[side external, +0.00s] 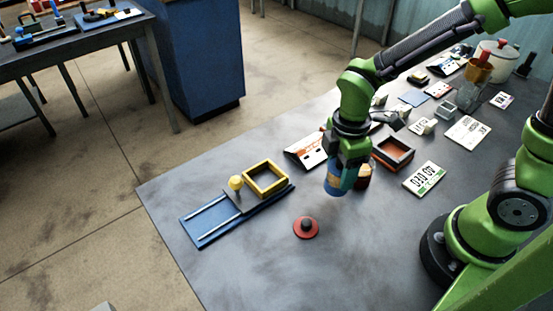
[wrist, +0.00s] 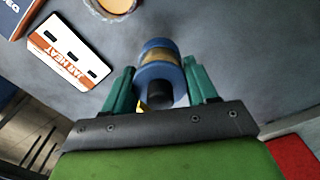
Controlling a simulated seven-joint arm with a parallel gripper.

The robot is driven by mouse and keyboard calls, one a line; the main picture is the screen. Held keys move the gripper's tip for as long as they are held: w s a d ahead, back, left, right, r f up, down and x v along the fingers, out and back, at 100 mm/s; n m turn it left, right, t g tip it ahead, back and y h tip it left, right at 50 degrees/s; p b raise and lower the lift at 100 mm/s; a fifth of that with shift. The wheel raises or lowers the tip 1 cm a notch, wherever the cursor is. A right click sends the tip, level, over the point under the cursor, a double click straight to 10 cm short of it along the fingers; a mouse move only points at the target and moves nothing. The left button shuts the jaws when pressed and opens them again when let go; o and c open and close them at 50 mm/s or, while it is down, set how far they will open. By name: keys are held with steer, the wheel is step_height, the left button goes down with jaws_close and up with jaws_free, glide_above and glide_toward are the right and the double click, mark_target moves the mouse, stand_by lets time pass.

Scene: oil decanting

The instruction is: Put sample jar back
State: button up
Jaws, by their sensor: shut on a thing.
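My gripper (side external: 341,170) is shut on a blue cylinder with an amber band, which I take to be the sample jar (side external: 335,186). In the wrist view, the jar (wrist: 157,58) sits between the green fingers of my gripper (wrist: 160,82), with a dark knob at its near end. It appears to be held above the grey table; the exact gap is hard to judge. A square orange-and-black holder (side external: 393,152) stands behind and to the right. A yellow square frame (side external: 264,180) stands to the left, by a blue slide tray (side external: 212,222).
A dark-and-amber round container (side external: 364,178) stands close right of the held jar. A white card (side external: 308,150) reads "JAR HEAT" in the wrist view (wrist: 66,56). A red disc with a black knob (side external: 306,228) lies in front. Several cards and instruments crowd the back right. The front table is mostly clear.

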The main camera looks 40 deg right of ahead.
mark_target(338, 181)
steer(key=shift+f, duration=1.95)
steer(key=shift+f, duration=0.15)
steer(key=o, duration=1.3)
step_height(338, 181, up, 12)
steer(key=s+d+r+m+t+y, duration=0.1)
steer(key=s+d+r+m+t, duration=0.1)
steer(key=m, duration=0.7)
steer(key=s+d+r+m+t+y, duration=0.1)
steer(key=s+d+r+m+t, duration=0.1)
steer(key=d+r+m+t, duration=0.2)
steer(key=shift+r+m+t, duration=0.6)
steer(key=shift+r+m, duration=0.85)
steer(key=shift+m, duration=0.95)
